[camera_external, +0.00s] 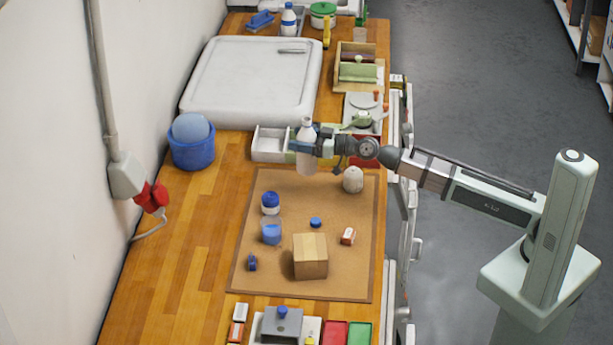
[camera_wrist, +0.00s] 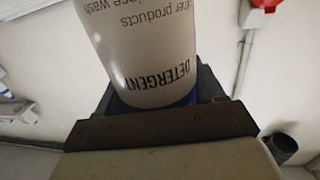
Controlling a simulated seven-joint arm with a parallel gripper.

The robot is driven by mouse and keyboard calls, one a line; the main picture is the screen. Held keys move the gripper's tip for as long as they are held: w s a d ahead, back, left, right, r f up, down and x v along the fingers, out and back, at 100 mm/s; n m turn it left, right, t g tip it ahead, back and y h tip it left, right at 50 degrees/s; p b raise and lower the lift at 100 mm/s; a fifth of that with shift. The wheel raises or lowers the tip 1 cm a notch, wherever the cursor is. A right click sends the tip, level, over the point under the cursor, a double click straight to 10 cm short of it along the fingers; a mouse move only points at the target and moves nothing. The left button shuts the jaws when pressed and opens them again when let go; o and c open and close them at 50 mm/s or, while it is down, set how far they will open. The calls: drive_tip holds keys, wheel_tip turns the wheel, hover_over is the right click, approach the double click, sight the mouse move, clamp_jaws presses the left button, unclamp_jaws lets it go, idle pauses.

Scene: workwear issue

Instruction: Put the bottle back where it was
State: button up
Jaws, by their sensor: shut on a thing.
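A white detergent bottle (camera_external: 306,160) is held upright in my gripper (camera_external: 304,147), above the far edge of the brown mat (camera_external: 343,279). In the wrist view the bottle (camera_wrist: 150,50) shows the printed word DETERGENT, upside down, and sits between the jaws (camera_wrist: 160,112). My gripper is shut on it around its middle. A second white bottle with a blue cap (camera_external: 288,20) stands at the far end of the bench. The bottle's base seems clear of the mat, but the height is hard to tell.
The mat holds a cardboard box (camera_external: 310,257), a blue-lidded jar (camera_external: 270,203), a blue cup (camera_external: 271,234) and a whitish round object (camera_external: 352,180). A white tray (camera_external: 268,144) is left of the gripper. A blue bucket (camera_external: 192,150) stands by the wall. The mat's middle has free room.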

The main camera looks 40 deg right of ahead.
sight(303, 163)
drive_tip(key=shift+w+d+r, duration=0.1)
drive_tip(key=shift+r, duration=0.2)
drive_tip(key=shift+f, duration=4.9)
drive_tip(key=shift+f, duration=0.15)
drive_tip(key=o, duration=1.3)
drive_tip(key=shift+c, duration=0.2)
drive_tip(key=shift+s+d, duration=0.2)
drive_tip(key=v, duration=0.7)
